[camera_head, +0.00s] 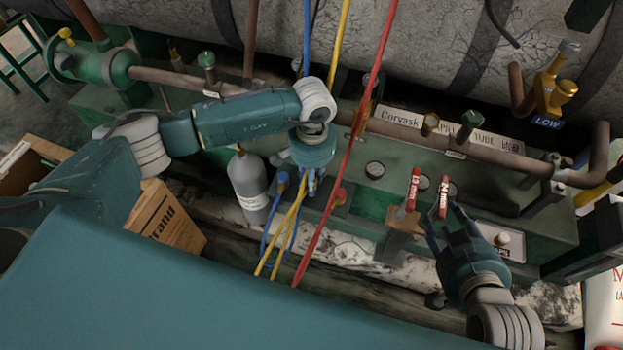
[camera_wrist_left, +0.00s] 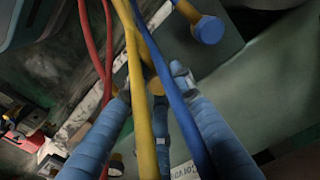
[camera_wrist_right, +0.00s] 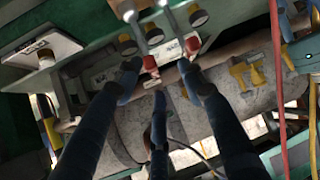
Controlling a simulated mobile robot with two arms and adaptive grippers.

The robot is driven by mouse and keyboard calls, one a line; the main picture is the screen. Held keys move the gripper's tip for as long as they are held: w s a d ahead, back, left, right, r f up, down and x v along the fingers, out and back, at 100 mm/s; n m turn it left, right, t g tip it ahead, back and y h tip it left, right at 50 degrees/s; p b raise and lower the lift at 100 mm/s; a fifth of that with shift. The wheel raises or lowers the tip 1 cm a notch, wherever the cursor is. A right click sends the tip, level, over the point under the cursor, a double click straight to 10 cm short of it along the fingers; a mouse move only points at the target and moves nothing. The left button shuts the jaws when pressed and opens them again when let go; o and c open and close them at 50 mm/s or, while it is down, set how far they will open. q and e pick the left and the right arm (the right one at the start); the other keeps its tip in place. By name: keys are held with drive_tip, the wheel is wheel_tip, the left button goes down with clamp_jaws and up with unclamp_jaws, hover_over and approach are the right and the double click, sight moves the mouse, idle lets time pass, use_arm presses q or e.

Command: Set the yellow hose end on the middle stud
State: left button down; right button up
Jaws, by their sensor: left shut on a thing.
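The yellow hose (camera_head: 291,222) hangs from the top of the head view, passes behind my left gripper (camera_head: 313,188) and loops down in front of the green bench. In the left wrist view the yellow hose (camera_wrist_left: 138,80) runs between the fingers, with a round brass-coloured piece (camera_wrist_left: 156,87) by the fingertips. My left gripper is shut on the yellow hose end, over the bench's front strip between the blue hose end (camera_head: 282,180) and the red hose end (camera_head: 340,195). The middle stud is hidden. My right gripper (camera_head: 440,226) is open and empty near two red-handled valves (camera_head: 413,188).
The blue hose (camera_wrist_left: 178,90) runs close beside the yellow one at the left fingers. The red hose (camera_head: 335,190) crosses just right of my left gripper. Pipes line the bench's back.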

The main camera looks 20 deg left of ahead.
drive_tip(key=shift+w+a+r+t, duration=0.3)
drive_tip(key=shift+w+r, duration=0.15)
drive_tip(key=shift+r, duration=0.1)
idle(0.6)
drive_tip(key=shift+w+a+r+t+y+b, duration=0.2)
drive_tip(key=shift+w+r+t, duration=0.2)
drive_tip(key=shift+r, duration=0.25)
drive_tip(key=shift+w+a+r+t+y+b, duration=0.15)
drive_tip(key=shift+w+r+t, duration=0.2)
drive_tip(key=shift+r, duration=0.25)
drive_tip(key=shift+w, duration=0.1)
drive_tip(key=shift+r, duration=0.1)
drive_tip(key=shift+w+a+r+t, duration=0.15)
drive_tip(key=shift+w+r+t, duration=0.15)
drive_tip(key=shift+r, duration=0.3)
drive_tip(key=shift+w+a+r+t, duration=0.1)
drive_tip(key=shift+w+r+t, duration=0.2)
drive_tip(key=shift+r, duration=0.25)
drive_tip(key=shift+w+a+r+t+y+b, duration=0.15)
drive_tip(key=shift+r+t+b, duration=0.1)
drive_tip(key=shift+r, duration=0.25)
drive_tip(key=shift+w+a+r+t+y+b, duration=0.15)
drive_tip(key=shift+r+t, duration=0.1)
drive_tip(key=shift+r, duration=0.2)
drive_tip(key=shift+w+a+r+t+y+b, duration=0.15)
drive_tip(key=shift+r+t, duration=0.1)
drive_tip(key=shift+r, duration=0.25)
idle(1.0)
